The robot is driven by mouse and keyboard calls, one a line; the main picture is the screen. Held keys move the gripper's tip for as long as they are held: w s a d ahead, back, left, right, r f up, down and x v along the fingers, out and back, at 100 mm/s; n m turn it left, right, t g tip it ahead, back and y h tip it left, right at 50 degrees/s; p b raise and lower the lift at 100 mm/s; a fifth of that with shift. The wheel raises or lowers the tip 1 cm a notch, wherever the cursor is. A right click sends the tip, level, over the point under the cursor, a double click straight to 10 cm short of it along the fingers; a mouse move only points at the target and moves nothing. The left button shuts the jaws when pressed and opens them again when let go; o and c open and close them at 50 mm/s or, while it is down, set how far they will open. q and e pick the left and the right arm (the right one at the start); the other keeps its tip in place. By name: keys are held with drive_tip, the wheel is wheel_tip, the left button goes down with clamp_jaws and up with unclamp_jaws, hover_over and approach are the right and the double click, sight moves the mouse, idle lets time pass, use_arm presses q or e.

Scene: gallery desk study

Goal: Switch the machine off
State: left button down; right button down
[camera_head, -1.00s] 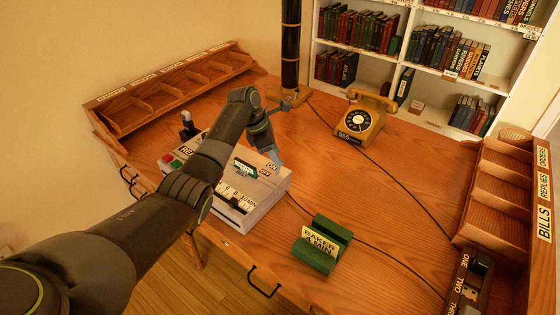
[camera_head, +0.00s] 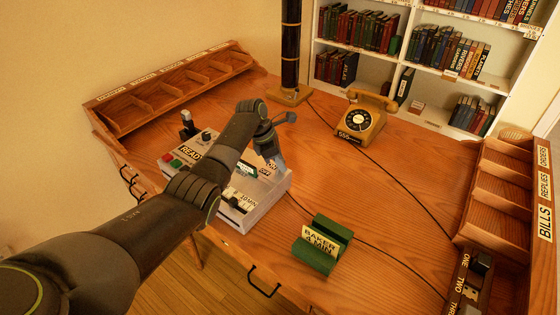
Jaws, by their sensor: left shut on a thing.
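The machine (camera_head: 265,207) is a pale box at the desk's front left. It has a READ label, red and green buttons (camera_head: 172,161), a dark knob and a row of keys marked MIN. A small ON/OFF label (camera_head: 265,170) is at its back right corner. My left gripper (camera_head: 278,162) is right at this label, fingers pointing down, shut on what looks like the switch there. The fingers hide the switch, so its position cannot be told. My left forearm covers the middle of the machine. My right gripper is out of view.
A green holder with a BAKER 4 MIN card (camera_head: 322,243) stands right of the machine. A yellow telephone (camera_head: 363,117) and a dark column (camera_head: 290,50) stand behind. Pigeonhole trays line both sides (camera_head: 170,88). Cables cross the otherwise clear desk middle.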

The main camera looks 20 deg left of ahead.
sight(272, 177)
use_arm(q)
drive_tip(key=shift+s+r+p, duration=0.1)
drive_tip(key=shift+r+p, duration=0.1)
drive_tip(key=shift+p, duration=0.6)
drive_tip(key=t+p, duration=0.1)
drive_tip(key=p, duration=0.1)
drive_tip(key=t+h+p, duration=0.1)
drive_tip(key=p, duration=0.1)
drive_tip(key=s+t+p, duration=0.1)
drive_tip(key=p, duration=0.1)
drive_tip(key=shift+a+r, duration=0.2)
drive_tip(key=shift+a, duration=0.05)
drive_tip(key=shift+s+a+f+m+t+h+p, duration=0.15)
drive_tip(key=shift+s+m+t+h+p, duration=0.2)
drive_tip(key=shift+t+h+p, duration=0.25)
drive_tip(key=shift+s+f+t, duration=0.1)
drive_tip(key=shift+s+t, duration=0.05)
drive_tip(key=shift+t, duration=0.35)
drive_tip(key=shift+s+a+f+m+t+h+b, duration=0.1)
drive_tip(key=shift+s+f+m+t+h+b, duration=0.15)
drive_tip(key=shift+t+b, duration=0.25)
drive_tip(key=shift+s+a+f+t+h+b, duration=0.1)
drive_tip(key=shift+t+h+b, duration=0.25)
drive_tip(key=shift+t+b, duration=0.15)
drive_tip(key=shift+s+t+b, duration=0.15)
drive_tip(key=shift+t+b, duration=0.25)
drive_tip(key=shift+b, duration=0.25)
drive_tip(key=shift+s+a+r+t+h+b, duration=0.1)
drive_tip(key=shift+s+t+h+b, duration=0.15)
drive_tip(key=shift+t+b, duration=0.3)
